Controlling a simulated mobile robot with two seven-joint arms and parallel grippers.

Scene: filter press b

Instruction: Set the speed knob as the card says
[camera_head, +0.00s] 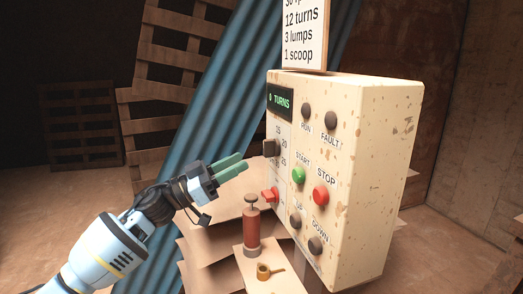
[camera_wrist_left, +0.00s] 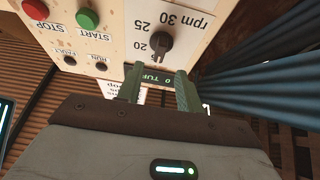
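The dark speed knob (camera_head: 269,147) sits on the cream control box (camera_head: 375,150), below its display (camera_head: 280,102), which reads 0 TURNS. Numbers such as 20 and 25 stand around it. The knob (camera_wrist_left: 160,45) also shows in the left wrist view, upside down, beside "rpm 30"; I cannot tell its exact setting. The card (camera_head: 305,35) on the box reads "12 turns, 3 lumps, 1 scoop"; its top line, cut by the picture edge, seems to start with 30. My left gripper (camera_head: 238,167) is open and empty, left of the knob and apart from it. My right gripper is out of view.
The box also has a green START button (camera_head: 299,175), a red STOP button (camera_head: 321,195), UP and DOWN buttons and a red lever (camera_head: 270,194). A red cylinder (camera_head: 251,230) and a brass scoop-like piece (camera_head: 268,271) stand below. Pallets (camera_head: 165,75) lean behind.

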